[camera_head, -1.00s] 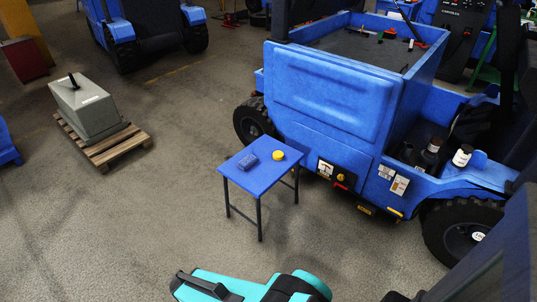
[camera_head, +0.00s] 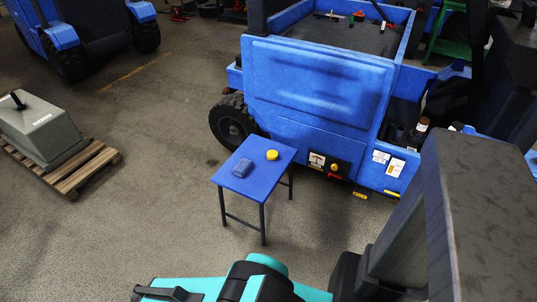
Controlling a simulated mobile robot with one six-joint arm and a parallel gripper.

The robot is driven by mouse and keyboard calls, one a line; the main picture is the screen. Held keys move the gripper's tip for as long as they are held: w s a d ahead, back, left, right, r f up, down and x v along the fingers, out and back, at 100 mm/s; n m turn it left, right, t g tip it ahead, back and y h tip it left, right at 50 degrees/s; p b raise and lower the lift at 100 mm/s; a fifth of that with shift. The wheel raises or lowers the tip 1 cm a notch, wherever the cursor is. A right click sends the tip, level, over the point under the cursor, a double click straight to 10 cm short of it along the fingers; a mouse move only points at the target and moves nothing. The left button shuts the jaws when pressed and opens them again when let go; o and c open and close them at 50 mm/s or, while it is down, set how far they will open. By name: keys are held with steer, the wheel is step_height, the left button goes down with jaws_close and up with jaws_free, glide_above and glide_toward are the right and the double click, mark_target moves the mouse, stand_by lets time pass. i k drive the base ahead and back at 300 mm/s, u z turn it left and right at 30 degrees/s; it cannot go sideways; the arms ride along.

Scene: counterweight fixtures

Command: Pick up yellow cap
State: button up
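A small round yellow cap (camera_head: 272,155) lies on the right part of a small blue table (camera_head: 257,179) in the middle of the view. Teal and black parts of my arm show at the bottom edge, nearer to the camera than the table. I cannot make out my gripper's fingertips in this view. Nothing touches the cap except the tabletop.
A large blue vehicle (camera_head: 315,95) stands close behind the table. A grey counterweight block (camera_head: 40,130) sits on a wooden pallet (camera_head: 75,178) at the left. Another blue vehicle (camera_head: 66,40) is at the upper left. The floor left of and before the table is clear.

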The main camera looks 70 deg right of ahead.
mark_target(271, 156)
steer(key=z, duration=0.25)
steer(key=i, duration=0.75)
steer(key=z, duration=0.85)
steer(key=i, duration=0.7)
steer(key=z, duration=0.35)
